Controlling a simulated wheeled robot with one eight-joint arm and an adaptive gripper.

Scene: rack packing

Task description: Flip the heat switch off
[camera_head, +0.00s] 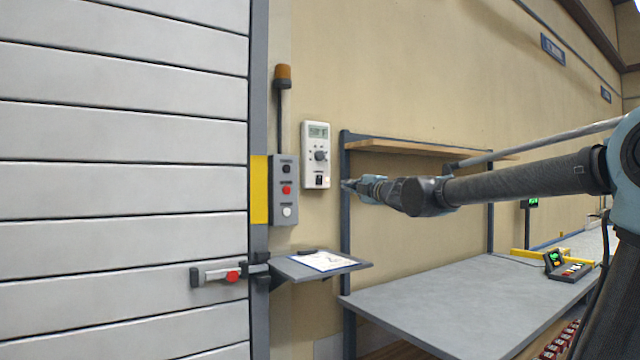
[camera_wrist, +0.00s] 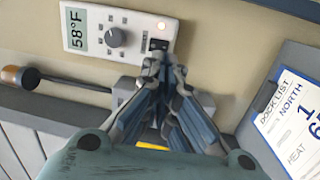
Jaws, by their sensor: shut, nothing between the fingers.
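The heat control is a white wall panel (camera_head: 308,160) with a display, a round knob (camera_head: 320,155) and a small black switch (camera_head: 319,181) near its bottom. In the wrist view the panel (camera_wrist: 84,46) reads 58°F, and a small light (camera_wrist: 162,25) beside the switch glows pale orange. The switch (camera_wrist: 158,44) is partly in view just beyond my fingertips; I cannot tell its position. My gripper (camera_head: 347,184) is shut and empty, just right of the panel's lower end in the head view. In the wrist view its fingertips (camera_wrist: 163,66) are close to the switch; contact is unclear.
A grey button box (camera_head: 284,190) is left of the panel, below an amber beacon (camera_head: 283,76). A small shelf (camera_head: 350,265) holds a clipboard (camera_head: 322,261); the clipboard (camera_wrist: 290,110) reads "DOCK LIST NORTH" and "HEAT".

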